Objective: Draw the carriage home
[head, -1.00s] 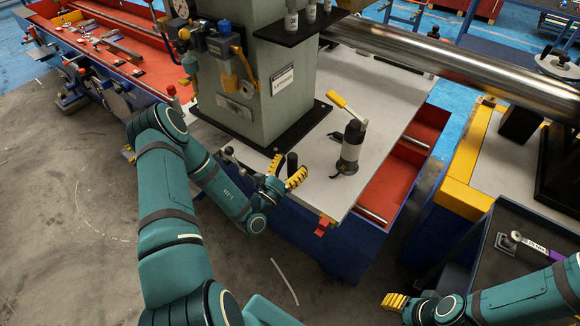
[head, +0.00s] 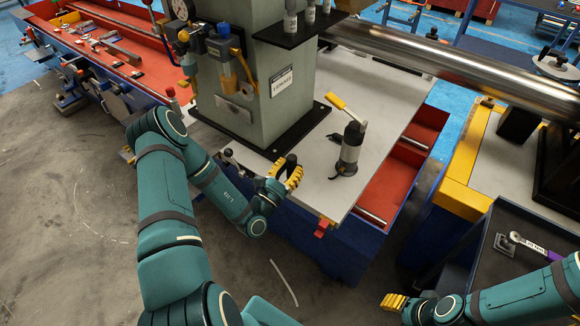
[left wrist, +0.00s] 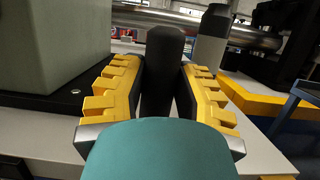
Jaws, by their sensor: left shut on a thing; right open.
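The carriage is a grey-topped plate (head: 375,100) bearing a green-grey column (head: 262,95), over a red-and-blue bed (head: 415,150). My left gripper (head: 285,170) is at the plate's front edge, shut on a black upright handle (head: 291,160). In the left wrist view the handle (left wrist: 163,70) stands between the yellow fingers (left wrist: 160,95); its lower end is hidden behind my wrist. My right gripper (head: 393,302) is at the lower right, open, away from the carriage, with only part of its fingers showing.
A black-and-silver device with a yellow lever (head: 350,145) stands on the plate. A long steel tube (head: 450,62) runs above the bed to the right. A yellow-edged stand (head: 465,170) and a dark tray (head: 510,240) are on the right. Open floor (head: 80,220) lies at left.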

